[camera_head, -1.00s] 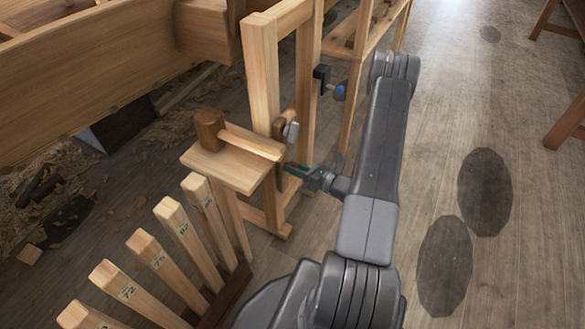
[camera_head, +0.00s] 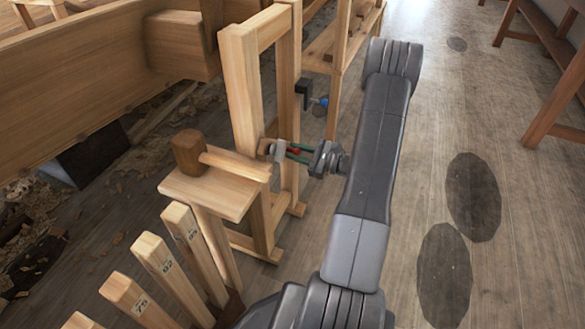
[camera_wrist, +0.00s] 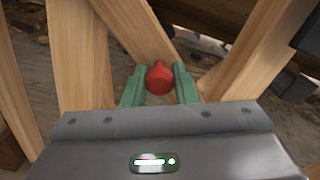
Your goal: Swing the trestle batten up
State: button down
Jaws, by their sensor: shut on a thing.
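The trestle (camera_head: 243,95) is a pale wooden frame with two posts and a top rail, left of my arm. My gripper (camera_head: 296,152) is at its near side, green fingers pointing left. In the wrist view the green fingers (camera_wrist: 158,84) are shut on a red knob (camera_wrist: 159,77). A pale board (camera_wrist: 128,24) runs diagonally down to behind the knob and looks like the batten.
A wooden mallet (camera_head: 187,152) lies on a small shelf (camera_head: 205,195) left of the trestle. Several numbered wooden stakes (camera_head: 160,258) stand in front.

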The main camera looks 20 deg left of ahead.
jog(key=w+r+n+b, duration=0.2)
jog(key=w+r+n, duration=0.1)
jog(key=r+n, duration=0.5)
jog(key=shift+w+d+r, duration=0.15)
jog(key=shift+w+r, duration=0.25)
jog(key=shift+r, duration=0.45)
jog(key=c, duration=1.2)
grip_release()
jog(key=d+p, duration=0.1)
jog(key=d, duration=0.3)
jog(key=d+p, duration=0.1)
jog(key=d, duration=0.4)
jog(key=s+d+p, duration=0.1)
jog(key=d, duration=0.3)
jog(key=shift+d, duration=0.4)
